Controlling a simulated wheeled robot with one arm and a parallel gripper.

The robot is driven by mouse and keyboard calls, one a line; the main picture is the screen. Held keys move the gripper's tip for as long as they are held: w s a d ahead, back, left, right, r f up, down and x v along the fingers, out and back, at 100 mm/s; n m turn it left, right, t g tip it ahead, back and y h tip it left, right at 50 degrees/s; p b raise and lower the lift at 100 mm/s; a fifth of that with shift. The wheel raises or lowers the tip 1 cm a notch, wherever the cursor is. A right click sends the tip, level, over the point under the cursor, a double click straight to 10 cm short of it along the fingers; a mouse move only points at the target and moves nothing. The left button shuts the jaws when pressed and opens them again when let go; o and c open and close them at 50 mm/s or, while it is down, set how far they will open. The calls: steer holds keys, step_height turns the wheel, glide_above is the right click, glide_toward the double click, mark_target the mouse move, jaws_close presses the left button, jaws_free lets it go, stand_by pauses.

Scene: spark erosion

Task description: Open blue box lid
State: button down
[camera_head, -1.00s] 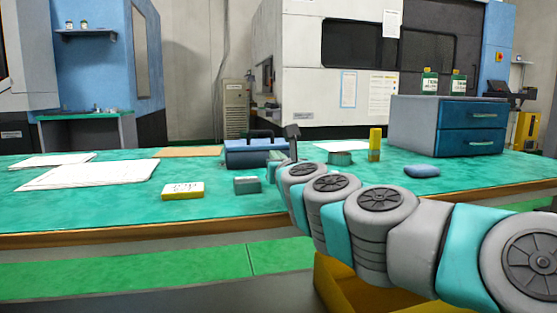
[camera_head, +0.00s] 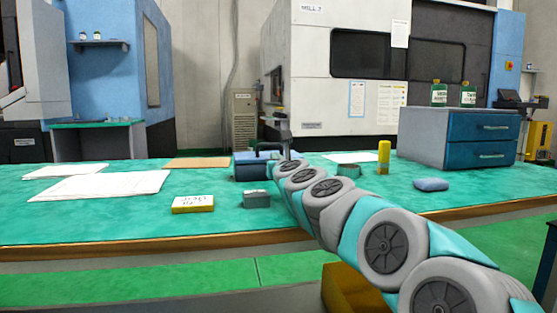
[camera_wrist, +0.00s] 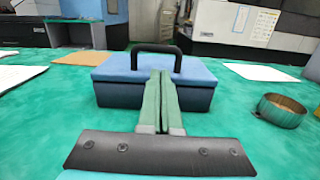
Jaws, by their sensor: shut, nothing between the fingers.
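The blue box (camera_head: 246,165) stands on the green-topped table (camera_head: 110,228), with my arm partly in front of it in the head view. In the wrist view the blue box (camera_wrist: 115,95) is straight ahead, with a light blue lid (camera_wrist: 115,67) lying closed on a darker body and a black arched handle (camera_wrist: 156,47) on top. My gripper (camera_wrist: 164,75) is shut and empty. Its fingers overlap the front middle of the box and lid in that view. I cannot tell whether the fingertips touch the box or handle. In the head view my arm hides the fingers.
A round tin (camera_wrist: 282,110), a yellow bottle (camera_head: 384,157), a blue pad (camera_head: 431,184) and a drawer unit (camera_head: 457,135) stand to the right. Papers (camera_head: 98,185) lie left.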

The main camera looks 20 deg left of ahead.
steer(key=shift+x, duration=1)
steer(key=shift+w+a+p, duration=0.35)
steer(key=shift+w+p, duration=0.1)
steer(key=shift+w, duration=0.15)
steer(key=shift+w+a+r, duration=0.1)
steer(key=shift+w+a, duration=0.15)
steer(key=shift+r+p, duration=0.15)
steer(key=shift+p, duration=0.35)
steer(key=shift+w+r+p, duration=0.1)
steer(key=shift+r+p, duration=0.2)
steer(key=shift+p, duration=0.75)
steer(key=shift+f+g+p, duration=0.1)
steer(key=shift+g+p, duration=0.2)
